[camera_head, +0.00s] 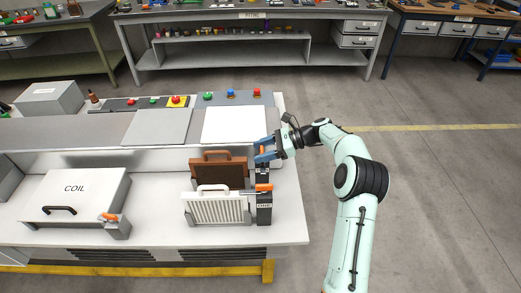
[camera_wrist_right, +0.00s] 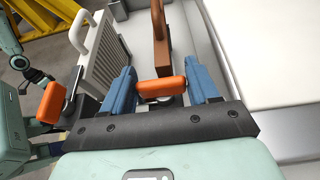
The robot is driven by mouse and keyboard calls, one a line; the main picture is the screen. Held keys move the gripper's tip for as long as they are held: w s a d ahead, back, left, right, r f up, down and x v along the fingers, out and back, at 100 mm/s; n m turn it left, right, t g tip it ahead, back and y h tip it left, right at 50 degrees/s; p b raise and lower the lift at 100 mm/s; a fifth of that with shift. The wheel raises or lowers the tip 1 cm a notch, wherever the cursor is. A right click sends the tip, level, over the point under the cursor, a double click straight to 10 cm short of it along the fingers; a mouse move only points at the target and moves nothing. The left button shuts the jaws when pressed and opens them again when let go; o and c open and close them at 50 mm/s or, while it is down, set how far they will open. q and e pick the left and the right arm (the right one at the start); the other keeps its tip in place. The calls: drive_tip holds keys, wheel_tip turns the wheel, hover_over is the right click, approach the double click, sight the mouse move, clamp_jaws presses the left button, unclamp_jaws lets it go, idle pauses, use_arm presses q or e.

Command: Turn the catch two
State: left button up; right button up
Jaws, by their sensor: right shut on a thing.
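An orange catch (camera_wrist_right: 160,88) lies between the blue fingers of my right gripper (camera_wrist_right: 162,92) in the right wrist view; the gripper is shut on it. In the head view, my right gripper (camera_head: 266,155) is at the right end of the brown panel with a handle (camera_head: 215,173), and its fingers hide most of that catch. A second orange catch (camera_head: 264,187) sits on a dark post (camera_head: 264,212) beside the white ribbed panel (camera_head: 215,208); it also shows at the left of the right wrist view (camera_wrist_right: 50,103). My left gripper is not in the head view.
A white box marked COIL (camera_head: 75,187) with a black handle and an orange catch (camera_head: 108,217) stands left on the white bench (camera_head: 150,240). Red, blue and green buttons (camera_head: 231,94) line its back. The floor (camera_head: 430,200) right of the bench is clear.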

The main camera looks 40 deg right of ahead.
drive_tip(key=shift+w+r, duration=0.1)
drive_tip(key=shift+r, duration=0.05)
drive_tip(key=o, duration=1.4)
drive_tip(key=shift+s+d, duration=0.25)
drive_tip(key=shift+d, duration=0.05)
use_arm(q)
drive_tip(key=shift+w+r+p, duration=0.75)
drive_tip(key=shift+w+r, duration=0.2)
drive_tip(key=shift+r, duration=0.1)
use_arm(e)
drive_tip(key=v, duration=1.2)
drive_tip(key=shift+s+d+r, duration=0.1)
drive_tip(key=shift+r, duration=0.15)
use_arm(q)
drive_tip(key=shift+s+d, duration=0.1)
